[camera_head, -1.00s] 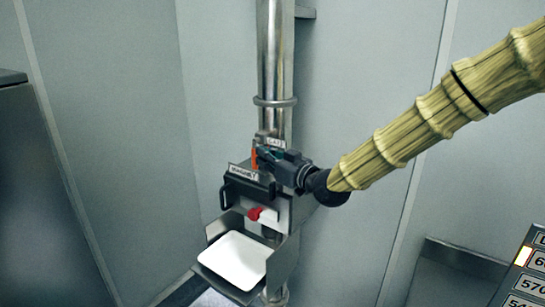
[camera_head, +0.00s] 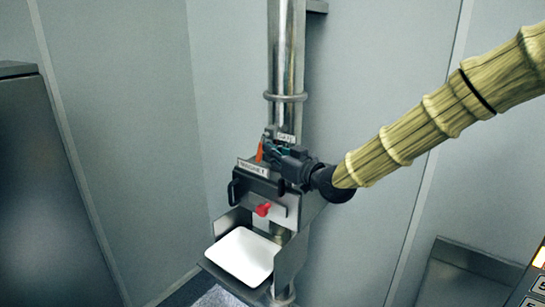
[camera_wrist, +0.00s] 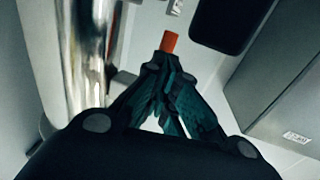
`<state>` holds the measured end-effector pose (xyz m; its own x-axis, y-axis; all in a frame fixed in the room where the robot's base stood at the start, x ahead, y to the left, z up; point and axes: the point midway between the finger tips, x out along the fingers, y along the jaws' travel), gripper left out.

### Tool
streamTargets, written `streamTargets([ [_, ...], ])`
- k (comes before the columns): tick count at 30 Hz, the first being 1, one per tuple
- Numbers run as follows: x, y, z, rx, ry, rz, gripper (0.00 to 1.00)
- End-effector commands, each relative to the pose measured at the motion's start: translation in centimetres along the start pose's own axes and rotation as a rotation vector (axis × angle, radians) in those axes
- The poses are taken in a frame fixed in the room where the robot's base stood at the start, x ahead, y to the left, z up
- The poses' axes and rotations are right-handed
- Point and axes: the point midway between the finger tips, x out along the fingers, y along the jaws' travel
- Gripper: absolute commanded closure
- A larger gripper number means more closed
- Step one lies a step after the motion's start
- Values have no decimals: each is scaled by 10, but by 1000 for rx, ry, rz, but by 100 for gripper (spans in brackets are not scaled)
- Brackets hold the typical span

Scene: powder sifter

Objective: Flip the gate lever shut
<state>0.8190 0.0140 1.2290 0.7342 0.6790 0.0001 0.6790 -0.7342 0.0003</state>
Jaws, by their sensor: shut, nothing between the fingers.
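The gate lever is the orange handle (camera_head: 260,151) beside the steel pipe, just below the small GATE label (camera_head: 287,138). My gripper (camera_head: 271,149) is shut and empty, reaching in from the right close to the lever. In the wrist view, the orange lever end (camera_wrist: 169,42) shows just beyond the closed fingertips (camera_wrist: 170,62). I cannot tell whether they touch it. The lever's base is hidden behind the fingers.
The vertical steel pipe (camera_head: 287,60) stands behind the lever. Below are the MAGNET box with a black handle (camera_head: 234,193), a red knob (camera_head: 263,209) and a white tray (camera_head: 243,255). Grey walls surround them. A dark cabinet (camera_head: 35,190) stands left.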

Motion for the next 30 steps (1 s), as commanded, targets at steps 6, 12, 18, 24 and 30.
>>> streamTargets([
  [6, 7, -2, 8, -1, 1, 0, 100],
  [12, 14, -3, 11, -1, 1, 0, 100],
  [18, 21, -4, 11, -1, 1, 1, 100],
  [24, 24, -5, 10, -1, 1, 0, 100],
  [30, 24, -5, 10, 0, 0, 0, 100],
])
